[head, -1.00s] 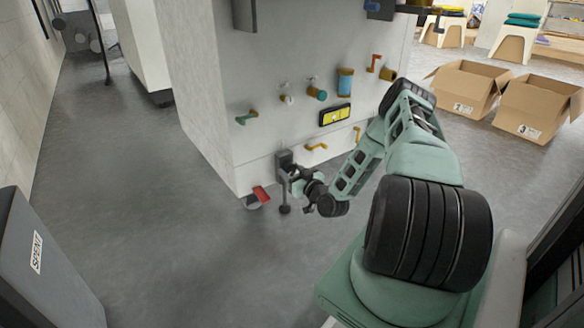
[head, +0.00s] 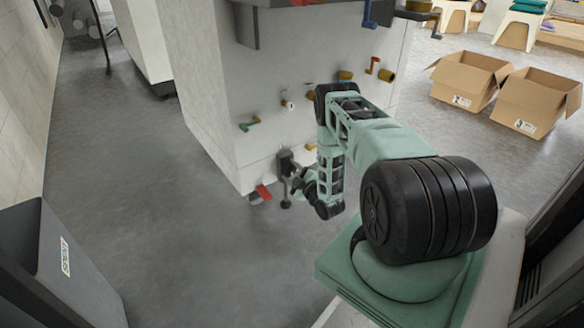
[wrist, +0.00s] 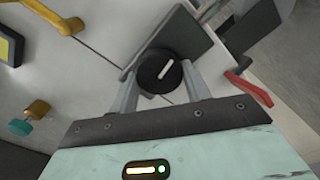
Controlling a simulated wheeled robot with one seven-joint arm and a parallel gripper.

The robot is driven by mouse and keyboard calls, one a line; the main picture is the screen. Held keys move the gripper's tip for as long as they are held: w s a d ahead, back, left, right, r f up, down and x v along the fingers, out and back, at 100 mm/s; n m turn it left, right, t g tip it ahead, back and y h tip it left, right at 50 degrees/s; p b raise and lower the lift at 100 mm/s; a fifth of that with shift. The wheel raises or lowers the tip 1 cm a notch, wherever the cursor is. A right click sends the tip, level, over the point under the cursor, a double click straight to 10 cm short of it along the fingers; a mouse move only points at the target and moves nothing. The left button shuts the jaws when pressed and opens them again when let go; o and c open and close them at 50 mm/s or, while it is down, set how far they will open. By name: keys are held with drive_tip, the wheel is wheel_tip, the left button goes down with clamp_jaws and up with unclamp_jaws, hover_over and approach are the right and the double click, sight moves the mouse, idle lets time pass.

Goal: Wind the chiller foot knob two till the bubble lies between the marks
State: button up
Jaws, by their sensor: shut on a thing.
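The foot knob (wrist: 160,70) is round and black with a white line across its face, in front of a dark grey foot bracket (wrist: 187,42). My gripper (wrist: 162,76) is shut on the knob, one finger on each side. In the head view my gripper (head: 298,183) is at the foot bracket (head: 285,162), low on the pale chiller cabinet (head: 195,80). The yellow level vial (wrist: 8,48) in its dark frame is cut off at the wrist view's left edge, and I cannot make out its bubble. My arm hides it in the head view.
A red lever (head: 263,192) sits just left of the foot; it also shows in the wrist view (wrist: 249,89). A yellow handle (wrist: 52,18) and a green handle (head: 249,124) project from the cabinet. Open cardboard boxes (head: 535,103) stand at right.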

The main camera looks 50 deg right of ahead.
drive_tip(key=n+p, duration=0.3)
drive_tip(key=n, duration=0.2)
drive_tip(key=shift+a+n, duration=0.1)
drive_tip(key=shift+n, duration=0.2)
drive_tip(key=shift+f+n+p, duration=0.15)
drive_tip(key=shift+n+p, duration=0.45)
drive_tip(key=shift+n, duration=1.5)
drive_tip(key=o, duration=1)
drive_tip(key=shift+c, duration=0.2)
drive_tip(key=shift+s, duration=0.1)
